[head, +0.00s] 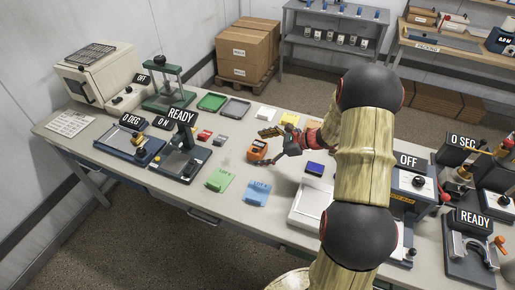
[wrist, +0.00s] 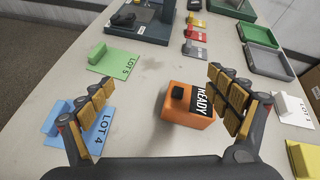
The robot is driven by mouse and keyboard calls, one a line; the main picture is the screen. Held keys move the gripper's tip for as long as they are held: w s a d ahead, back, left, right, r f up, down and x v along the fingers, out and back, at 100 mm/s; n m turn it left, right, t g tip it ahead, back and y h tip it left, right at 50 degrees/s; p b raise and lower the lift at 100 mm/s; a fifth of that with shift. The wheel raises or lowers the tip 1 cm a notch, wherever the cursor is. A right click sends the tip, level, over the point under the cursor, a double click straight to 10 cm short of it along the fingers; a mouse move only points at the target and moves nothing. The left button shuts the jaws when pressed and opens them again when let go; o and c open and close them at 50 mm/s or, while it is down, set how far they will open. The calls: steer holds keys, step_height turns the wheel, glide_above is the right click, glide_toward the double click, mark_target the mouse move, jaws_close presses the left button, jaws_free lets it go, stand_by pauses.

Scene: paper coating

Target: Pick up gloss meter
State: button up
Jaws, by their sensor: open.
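A small orange box-shaped device with a black knob and a READY label, which looks like the gloss meter (wrist: 180,107), stands on the bench. It also shows in the head view as a small orange block (head: 257,151) left of the bench middle. My gripper (wrist: 160,76) is open and empty, with its wooden-padded fingers spread to either side of the device in the wrist view. The device lies nearer the right finger, which overlaps its label. In the head view my gripper (head: 275,144) is just right of the device. Whether a finger touches it I cannot tell.
Blue LOT 4 (wrist: 88,125) and green LOT 5 (wrist: 116,60) pieces lie left of the device. A tester (head: 182,160) stands further left. Bare bench lies around the device.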

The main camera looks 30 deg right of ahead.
mark_target(258, 149)
steer(key=d+f+m, duration=0.1)
steer(key=d, duration=0.1)
steer(key=d+f+m+t, duration=0.1)
steer(key=d+f, duration=0.1)
steer(key=w+d+f+m+t+h, duration=0.1)
steer(key=d, duration=0.1)
steer(key=shift+f+m+p, duration=0.2)
steer(key=shift+m+p, duration=0.1)
steer(key=shift+w+d+f, duration=0.1)
steer(key=shift+d+f, duration=0.05)
steer(key=shift+f, duration=0.1)
steer(key=b+x, duration=0.1)
steer(key=x, duration=0.6)
steer(key=shift+w+f+b, duration=0.1)
steer(key=shift+f+b, duration=0.2)
steer(key=shift+b, duration=0.1)
steer(key=shift+c, duration=1.1)
steer(key=c, duration=1.3)
